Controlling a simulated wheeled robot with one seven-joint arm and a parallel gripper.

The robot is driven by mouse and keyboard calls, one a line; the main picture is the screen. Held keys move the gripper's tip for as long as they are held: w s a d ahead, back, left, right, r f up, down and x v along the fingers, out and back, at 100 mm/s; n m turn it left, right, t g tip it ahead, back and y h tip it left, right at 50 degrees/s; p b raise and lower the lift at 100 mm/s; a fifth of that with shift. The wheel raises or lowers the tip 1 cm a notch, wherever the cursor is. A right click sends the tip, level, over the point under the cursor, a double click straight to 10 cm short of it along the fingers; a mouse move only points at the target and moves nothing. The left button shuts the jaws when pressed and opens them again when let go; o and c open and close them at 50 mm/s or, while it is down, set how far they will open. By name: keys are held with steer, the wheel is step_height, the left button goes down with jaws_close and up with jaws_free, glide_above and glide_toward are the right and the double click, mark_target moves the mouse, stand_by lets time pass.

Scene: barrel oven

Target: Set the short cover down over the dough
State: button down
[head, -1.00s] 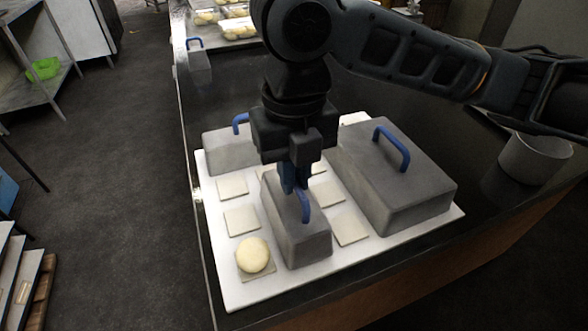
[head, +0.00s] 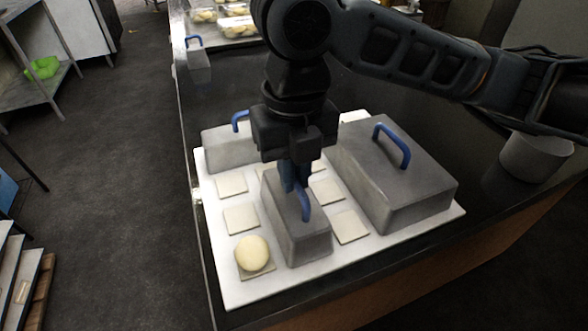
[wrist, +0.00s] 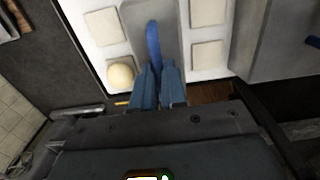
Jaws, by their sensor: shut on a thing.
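The dough (head: 253,253) is a pale round ball on a small square tile at the near left of the white board (head: 236,292). It also shows in the wrist view (wrist: 121,74). My gripper (head: 296,188) is shut on the blue handle (head: 305,205) of a narrow grey box-shaped cover (head: 308,247). This cover is upright, just right of the dough and not over it. Whether its bottom touches the board is unclear. In the wrist view, my fingers (wrist: 158,82) are at the near end of the handle (wrist: 153,45).
A large grey cover (head: 420,207) stands on the right of the board, and another (head: 228,150) at the back left. A small cover (head: 198,68) stands at the counter's far left. Several bare tiles lie between. A round pot (head: 535,157) is at right.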

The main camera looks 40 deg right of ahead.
steer(key=shift+f+b, duration=0.4)
steer(key=shift+f, duration=0.1)
steer(key=c, duration=1.1)
jaws_free()
steer(key=shift+r, duration=0.1)
